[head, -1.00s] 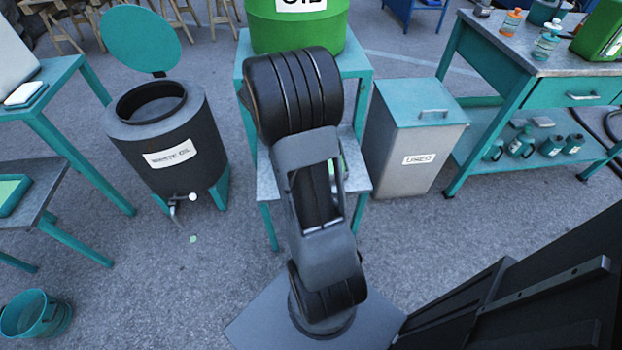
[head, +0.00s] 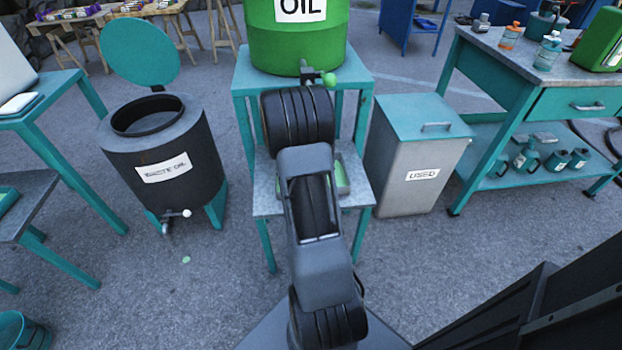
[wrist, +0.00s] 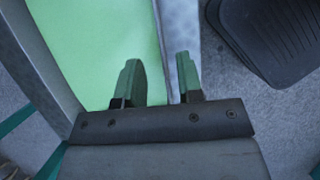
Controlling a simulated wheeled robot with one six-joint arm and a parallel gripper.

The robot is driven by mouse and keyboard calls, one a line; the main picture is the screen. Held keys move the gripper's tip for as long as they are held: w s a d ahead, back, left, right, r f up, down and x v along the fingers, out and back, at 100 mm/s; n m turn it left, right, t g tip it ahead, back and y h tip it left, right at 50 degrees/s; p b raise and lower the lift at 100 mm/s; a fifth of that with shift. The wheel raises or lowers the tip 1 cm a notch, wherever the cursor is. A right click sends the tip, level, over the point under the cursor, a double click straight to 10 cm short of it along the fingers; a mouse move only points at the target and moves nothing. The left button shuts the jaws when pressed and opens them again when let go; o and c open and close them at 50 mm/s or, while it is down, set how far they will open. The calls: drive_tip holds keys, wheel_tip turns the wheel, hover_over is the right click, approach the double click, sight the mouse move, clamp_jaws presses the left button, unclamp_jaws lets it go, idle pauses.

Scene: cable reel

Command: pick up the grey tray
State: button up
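The grey tray has a pale green inside. In the wrist view its near-vertical right rim (wrist: 163,62) runs between my fingers, and its left wall (wrist: 47,62) slants along the left side. My gripper (wrist: 160,80) is open, with the left finger over the green inside and the right finger beyond the rim. I cannot tell whether either finger touches it. In the head view, a bit of green and grey edge (head: 342,178) shows on the low shelf beside my arm, which hides most of it and my gripper.
The green oil drum (head: 296,45) with its tap stands on the teal stand above the shelf (head: 267,190). The waste oil drum (head: 180,150) is on the left and the used bin (head: 410,160) on the right. A teal workbench (head: 530,95) stands further right.

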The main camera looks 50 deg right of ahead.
drive_tip(key=b+x, duration=0.2)
drive_tip(key=x, duration=0.3)
drive_tip(key=shift+s+f, duration=0.1)
clamp_jaws()
idle(0.5)
